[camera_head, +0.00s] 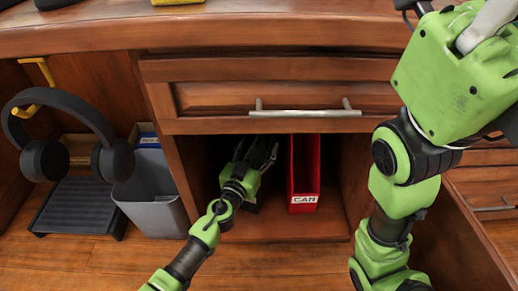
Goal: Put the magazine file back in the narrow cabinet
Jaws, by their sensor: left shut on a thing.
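The narrow cabinet (335,222) is an open wooden compartment under a drawer. My left gripper (262,155) reaches inside its left half and is shut on a dark thing (251,207), apparently a dark magazine file. The gripper and the shadow hide most of it, and I cannot tell whether it rests on the cabinet floor. A red magazine file (304,172) with a white label stands upright just to its right. My right arm comes up along the right side of the picture, and its gripper is out of view.
The drawer (230,97) with its metal handle is shut above the opening. An open door panel (455,240) is at right. The cabinet floor right of the red file is clear.

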